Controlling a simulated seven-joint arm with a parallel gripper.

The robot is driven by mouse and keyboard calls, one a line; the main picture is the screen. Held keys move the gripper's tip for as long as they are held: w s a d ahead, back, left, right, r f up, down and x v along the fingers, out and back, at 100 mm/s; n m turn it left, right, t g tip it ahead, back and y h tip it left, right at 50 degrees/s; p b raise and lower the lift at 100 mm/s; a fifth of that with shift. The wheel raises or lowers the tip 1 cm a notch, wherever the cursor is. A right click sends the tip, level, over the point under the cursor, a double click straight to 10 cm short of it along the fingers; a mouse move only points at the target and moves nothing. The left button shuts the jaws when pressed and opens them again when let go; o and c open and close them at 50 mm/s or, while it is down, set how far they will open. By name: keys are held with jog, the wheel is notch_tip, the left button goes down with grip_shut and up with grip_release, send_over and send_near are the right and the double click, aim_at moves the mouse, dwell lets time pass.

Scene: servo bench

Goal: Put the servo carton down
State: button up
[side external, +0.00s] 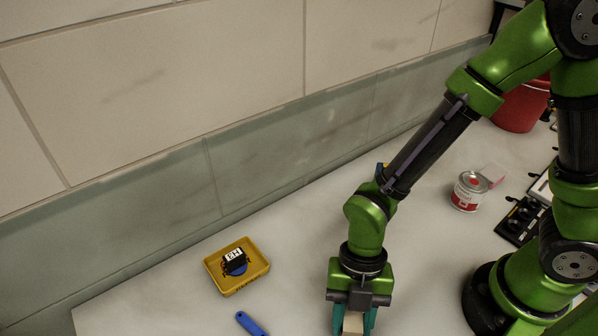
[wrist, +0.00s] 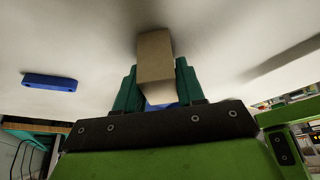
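The servo carton (wrist: 155,62) is a plain tan box, held between the two teal fingers of my gripper (wrist: 157,88) in the wrist view. In the side view my gripper (side external: 352,318) points down at the bottom edge of the picture, and only a small pale part of the carton (side external: 352,323) shows between the fingers. The carton's lower end is cut off there, so I cannot tell whether it touches the bench (side external: 170,308).
A yellow tray (side external: 260,270) holding a black labelled item stands left of my gripper. A blue bar (side external: 250,324) lies nearer, also in the wrist view (wrist: 50,82). A can (side external: 468,192) and a red bucket (side external: 521,108) stand behind right.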

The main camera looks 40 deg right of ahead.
jog(key=o, duration=0.4)
jog(key=v, duration=1.2)
jog(key=shift+w+d+r+m+t+h, duration=0.2)
jog(key=shift+w+d+r+m+t, duration=0.45)
jog(key=shift+d+r+m+t, duration=3.2)
jog(key=shift+w+d+m+g+h, duration=0.4)
jog(key=shift+d+m, duration=1.95)
jog(key=shift+m, duration=4.2)
jog(key=shift+w+d+r+m+t, duration=0.85)
jog(key=shift+d+r+m+t, duration=1.6)
jog(key=shift+m, duration=2.75)
jog(key=shift+d+f+g, duration=0.5)
jog(key=shift+d+g, duration=0.05)
jog(key=shift+g, duration=0.15)
